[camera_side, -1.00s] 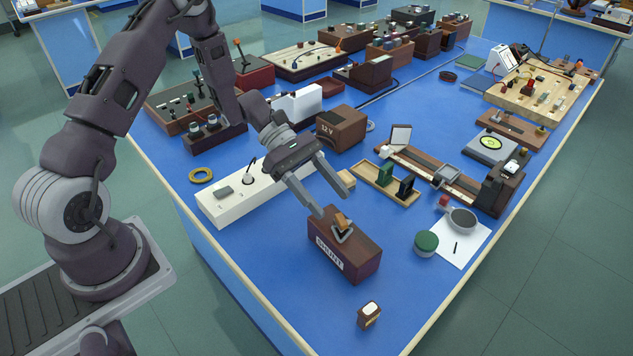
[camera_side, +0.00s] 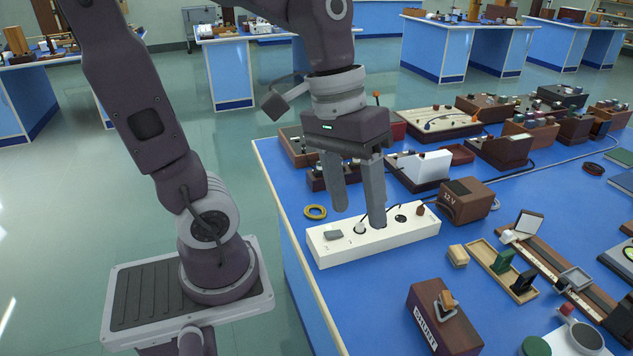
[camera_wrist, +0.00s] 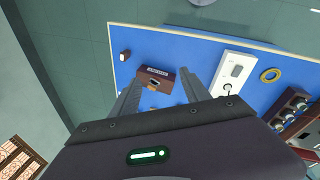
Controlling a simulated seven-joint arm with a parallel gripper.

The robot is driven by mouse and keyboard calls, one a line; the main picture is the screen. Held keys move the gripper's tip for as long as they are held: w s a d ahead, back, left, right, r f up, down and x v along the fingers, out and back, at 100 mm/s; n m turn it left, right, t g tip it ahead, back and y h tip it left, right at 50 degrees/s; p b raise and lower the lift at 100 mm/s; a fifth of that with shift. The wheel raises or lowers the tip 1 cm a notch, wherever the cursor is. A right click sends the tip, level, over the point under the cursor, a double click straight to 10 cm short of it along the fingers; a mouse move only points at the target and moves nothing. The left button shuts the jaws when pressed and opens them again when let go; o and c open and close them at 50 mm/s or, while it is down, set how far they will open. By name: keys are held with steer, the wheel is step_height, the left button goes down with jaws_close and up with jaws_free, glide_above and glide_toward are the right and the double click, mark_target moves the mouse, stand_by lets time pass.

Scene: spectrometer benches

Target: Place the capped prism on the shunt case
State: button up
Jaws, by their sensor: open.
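The shunt case (camera_side: 425,318) is a dark red-brown box with a white SHUNT label, near the bottom of the side view. It also shows in the wrist view (camera_wrist: 167,77). A small tan block with a grey loop-like part, likely the capped prism (camera_side: 447,299), sits tilted on its top; the exact contact is unclear. My gripper (camera_side: 359,218) is open and empty, apart from the case, up and to its left in the side view. Its fingers overlap the white socket strip in the picture; their height above it is unclear. Both fingers show in the wrist view (camera_wrist: 159,73).
The white socket strip (camera_side: 412,233) with a plug and cable lies behind the fingers. A yellow ring (camera_side: 315,212), a brown 12 V box (camera_side: 465,201), a tan block (camera_side: 457,255) and a wooden tray (camera_side: 478,249) stand nearby. Bare blue bench lies left of the case.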

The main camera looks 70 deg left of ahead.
steer(key=s+a+r+m+t+y, duration=0.2)
steer(key=s+m+t, duration=0.2)
steer(key=s, duration=0.1)
steer(key=shift+a, duration=0.3)
